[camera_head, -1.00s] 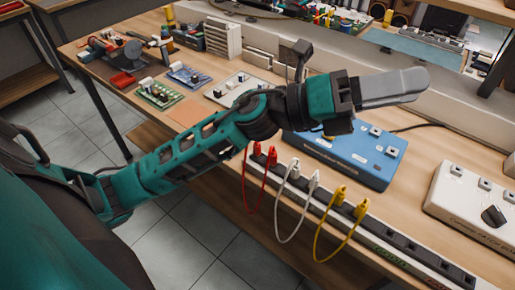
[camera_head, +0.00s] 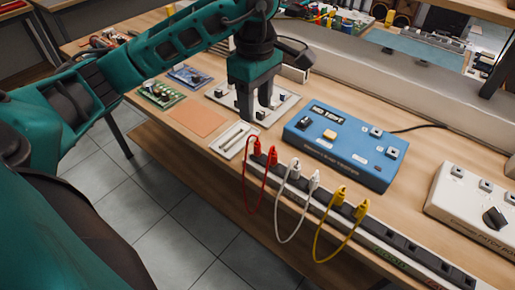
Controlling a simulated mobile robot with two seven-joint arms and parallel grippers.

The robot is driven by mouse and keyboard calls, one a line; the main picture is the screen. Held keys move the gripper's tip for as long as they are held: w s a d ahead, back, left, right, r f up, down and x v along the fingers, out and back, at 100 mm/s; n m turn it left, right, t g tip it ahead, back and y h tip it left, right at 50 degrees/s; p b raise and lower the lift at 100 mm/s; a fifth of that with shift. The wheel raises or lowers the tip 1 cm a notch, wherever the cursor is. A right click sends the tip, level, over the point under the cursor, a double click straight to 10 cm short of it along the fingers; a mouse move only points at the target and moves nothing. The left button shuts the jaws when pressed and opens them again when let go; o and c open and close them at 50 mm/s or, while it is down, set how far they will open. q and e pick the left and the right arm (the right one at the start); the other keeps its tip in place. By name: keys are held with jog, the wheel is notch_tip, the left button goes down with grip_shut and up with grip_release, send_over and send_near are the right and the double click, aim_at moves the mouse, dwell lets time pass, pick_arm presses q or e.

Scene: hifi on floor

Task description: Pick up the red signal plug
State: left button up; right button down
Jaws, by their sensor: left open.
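Two red signal plugs stand in the long socket strip (camera_head: 400,242) at the bench's front edge: a left red plug (camera_head: 257,146) and a right red plug (camera_head: 272,156). A red cable (camera_head: 247,200) loops down between them in front of the bench. My left gripper (camera_head: 255,112) points down, open and empty, above and just behind the red plugs, over the white board. It appears apart from the plugs. My right gripper is not in view.
White plugs (camera_head: 295,168) and yellow plugs (camera_head: 362,210) with looped cables stand to the right in the same strip. A blue box (camera_head: 345,150) with switches lies behind them, and a white box (camera_head: 470,205) at far right. Circuit boards (camera_head: 160,93) lie to the left.

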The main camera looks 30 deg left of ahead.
aim_at(257, 144)
pick_arm(q)
jog(key=f, duration=1.2)
jog(key=shift+d, duration=0.2)
jog(key=shift+c, duration=0.4)
grip_shut()
